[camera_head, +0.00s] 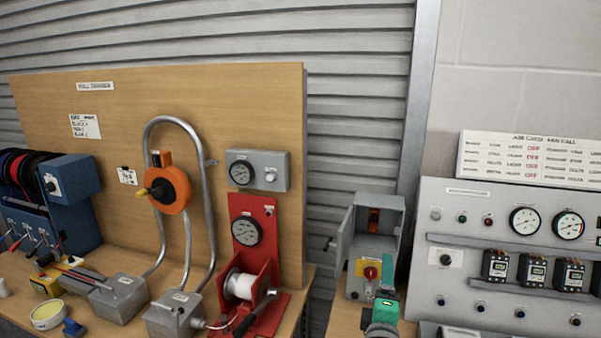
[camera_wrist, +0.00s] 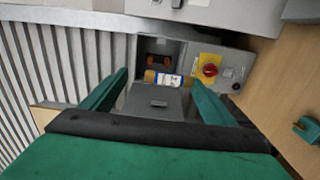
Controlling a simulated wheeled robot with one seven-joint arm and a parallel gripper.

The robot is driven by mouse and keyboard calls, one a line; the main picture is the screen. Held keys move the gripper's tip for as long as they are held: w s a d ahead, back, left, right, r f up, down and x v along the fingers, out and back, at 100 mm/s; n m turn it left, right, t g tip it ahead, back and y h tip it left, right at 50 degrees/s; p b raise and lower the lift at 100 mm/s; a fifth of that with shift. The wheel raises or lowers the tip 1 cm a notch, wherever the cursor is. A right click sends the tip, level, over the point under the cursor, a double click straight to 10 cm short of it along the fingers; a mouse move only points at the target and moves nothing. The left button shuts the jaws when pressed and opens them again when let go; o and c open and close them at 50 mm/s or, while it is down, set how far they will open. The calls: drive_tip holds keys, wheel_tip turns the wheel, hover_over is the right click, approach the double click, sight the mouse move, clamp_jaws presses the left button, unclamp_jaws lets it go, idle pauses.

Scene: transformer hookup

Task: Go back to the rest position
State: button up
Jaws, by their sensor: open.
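My gripper (camera_head: 386,288) shows as green parts in front of a small grey box (camera_head: 352,270) at the lower right of centre. In the wrist view my gripper (camera_wrist: 158,78) has its two green fingers spread apart, pointing at the box (camera_wrist: 229,62). The box has an open cover (camera_wrist: 158,104) that lies between the fingers in the picture. A red rotary switch (camera_wrist: 209,70) sits on a yellow plate on the box; the switch also shows in the head view (camera_head: 371,272). A small white, blue and yellow item (camera_wrist: 168,79) shows just beyond the fingertips. I cannot tell if anything touches.
A grey panel (camera_head: 450,210) with gauges and meters stands at right. At left a wooden board (camera_head: 120,150) carries an orange pulley (camera_head: 175,190) and a bent pipe; a red winch (camera_head: 246,215) stands before it. A teal object (camera_wrist: 308,128) lies on the bench at right.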

drive_tip(key=s+a+f+m, duration=0.2)
drive_tip(key=s+a+f, duration=0.2)
drive_tip(key=s+f, duration=0.2)
drive_tip(key=s+a+f+m+y, duration=0.1)
drive_tip(key=s+a+f+m, duration=0.2)
drive_tip(key=f, duration=0.6)
drive_tip(key=s+a+f+m+y, duration=0.1)
drive_tip(key=s+a+f+m, duration=0.1)
drive_tip(key=s+a+f, duration=0.5)
drive_tip(key=shift+s+a+f+m+g, duration=0.1)
drive_tip(key=shift+s+f+m+g, duration=0.1)
drive_tip(key=shift+s, duration=0.45)
drive_tip(key=shift+s+f+m+g, duration=0.1)
drive_tip(key=shift+s+m+g, duration=0.1)
drive_tip(key=shift+s, duration=0.4)
drive_tip(key=s+a+m+y, duration=0.1)
drive_tip(key=s+a+m, duration=0.1)
drive_tip(key=s, duration=0.8)
drive_tip(key=s+a+f+m+y, duration=0.1)
drive_tip(key=s+a+m, duration=0.1)
drive_tip(key=s, duration=0.8)
drive_tip(key=s+a+f+m+g+y, duration=0.1)
drive_tip(key=s+a+m, duration=0.1)
drive_tip(key=s, duration=0.7)
drive_tip(key=shift+s+f+m, duration=0.25)
drive_tip(key=shift+s+m, duration=0.15)
drive_tip(key=shift+m, duration=0.1)
